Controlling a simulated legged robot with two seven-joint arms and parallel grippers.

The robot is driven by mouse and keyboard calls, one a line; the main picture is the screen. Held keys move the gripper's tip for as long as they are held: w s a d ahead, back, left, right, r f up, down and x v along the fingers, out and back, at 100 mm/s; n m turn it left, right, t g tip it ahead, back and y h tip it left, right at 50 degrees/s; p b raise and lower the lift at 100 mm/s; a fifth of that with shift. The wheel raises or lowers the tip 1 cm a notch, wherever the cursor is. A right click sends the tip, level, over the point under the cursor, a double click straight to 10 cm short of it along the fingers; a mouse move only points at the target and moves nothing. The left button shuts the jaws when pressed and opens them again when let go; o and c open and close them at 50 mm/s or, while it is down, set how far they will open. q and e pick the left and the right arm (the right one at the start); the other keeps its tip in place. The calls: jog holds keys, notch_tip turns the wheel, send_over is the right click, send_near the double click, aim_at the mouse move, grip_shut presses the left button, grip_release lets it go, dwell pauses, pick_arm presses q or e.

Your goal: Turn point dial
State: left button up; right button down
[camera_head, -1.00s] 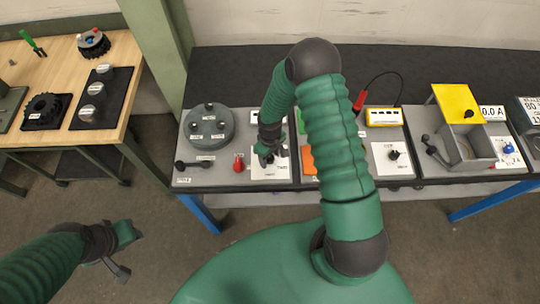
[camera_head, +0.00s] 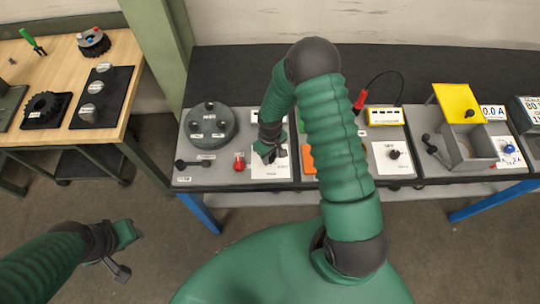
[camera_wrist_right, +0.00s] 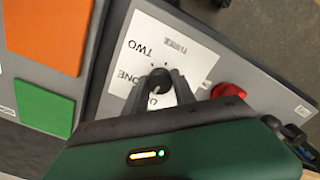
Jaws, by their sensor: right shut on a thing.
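The point dial (camera_wrist_right: 158,77) is a small dark knob on a white plate (camera_wrist_right: 185,45) marked ONE, TWO and a further label partly hidden by my gripper. In the right wrist view my right gripper (camera_wrist_right: 161,84) has its two dark fingers closed around the knob. In the head view my right gripper (camera_head: 270,156) is over the same white plate (camera_head: 268,174), and the knob is hidden by the fingers. My left gripper (camera_head: 131,256) hangs at the lower left, fingers apart and empty, away from the bench.
A red knob (camera_wrist_right: 228,91) is close beside the dial. Orange (camera_wrist_right: 52,32) and green (camera_wrist_right: 44,108) pads are on the neighbouring panel. A round grey drum (camera_head: 208,125) and a black lever (camera_head: 190,163) are left of the dial. A yellow-lidded box (camera_head: 458,103) is farther right.

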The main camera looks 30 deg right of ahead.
aim_at(270, 157)
jog(key=m+b, duration=0.1)
jog(key=m, duration=0.4)
jog(key=shift+f, duration=0.1)
jog(key=m+b, duration=0.1)
jog(key=m, duration=0.4)
jog(key=shift+m, duration=0.3)
jog(key=shift+s, duration=0.1)
jog(key=c, duration=1)
grip_release()
jog(key=shift+c, duration=0.2)
notch_tip(270, 157, up, 17)
jog(key=b, duration=0.2)
